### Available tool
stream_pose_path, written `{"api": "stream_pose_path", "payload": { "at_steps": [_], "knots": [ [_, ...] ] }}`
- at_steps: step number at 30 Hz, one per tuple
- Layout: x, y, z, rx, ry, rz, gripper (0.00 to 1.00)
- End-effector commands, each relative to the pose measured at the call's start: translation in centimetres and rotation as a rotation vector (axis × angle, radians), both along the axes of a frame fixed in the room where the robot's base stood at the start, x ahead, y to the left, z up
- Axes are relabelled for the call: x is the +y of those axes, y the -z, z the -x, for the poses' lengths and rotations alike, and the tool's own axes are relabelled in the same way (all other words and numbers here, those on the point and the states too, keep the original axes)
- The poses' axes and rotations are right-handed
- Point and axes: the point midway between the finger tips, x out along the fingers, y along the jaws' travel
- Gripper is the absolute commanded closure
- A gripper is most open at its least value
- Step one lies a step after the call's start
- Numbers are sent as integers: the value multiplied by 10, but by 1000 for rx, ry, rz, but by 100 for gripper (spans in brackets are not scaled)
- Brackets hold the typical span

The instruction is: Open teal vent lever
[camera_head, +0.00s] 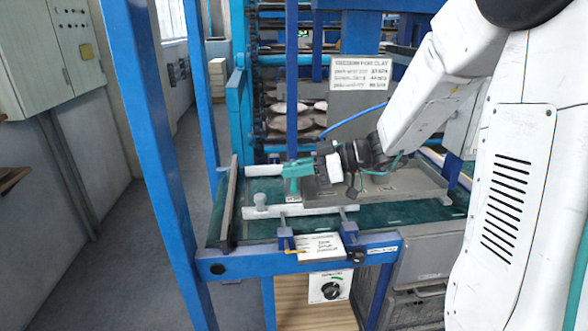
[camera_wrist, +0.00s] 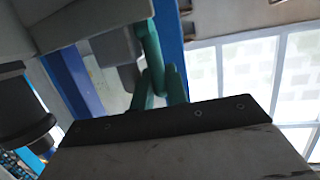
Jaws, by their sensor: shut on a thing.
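The teal vent lever (camera_head: 296,168) stands at the end of my arm, above the green-topped bench in the middle of the head view. It shows as a teal bar with a short part hanging down. My gripper (camera_head: 311,172) reaches it from the right and is shut on it. The fingertips are small here, and the exact contact is hard to make out. In the wrist view the teal parts of the lever (camera_wrist: 152,58) rise at the top centre, between grey blocks and a blue post. A dark-edged grey plate hides what lies below them.
A blue frame post (camera_head: 150,150) stands left of the bench. The blue front rail (camera_head: 240,264) carries a small label plate (camera_head: 320,248), with a dial box (camera_head: 330,287) below. A sign (camera_head: 360,73) and racks stand behind. The floor at left (camera_head: 120,250) is clear.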

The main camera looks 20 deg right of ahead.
Motion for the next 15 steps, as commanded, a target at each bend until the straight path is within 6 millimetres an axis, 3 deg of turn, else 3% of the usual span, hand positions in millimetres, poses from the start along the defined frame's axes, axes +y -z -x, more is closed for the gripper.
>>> {"api": "stream_pose_path", "payload": {
  "at_steps": [4, 5, 6, 15],
  "knots": [
    [0, 1, 0, 2, 1, 1, 100],
    [0, 1, 0, 2, 1, 1, 77],
    [0, 1, 0, 2, 1, 1, 66],
    [0, 0, 0, 1, 0, 0, 64]
  ]
}}
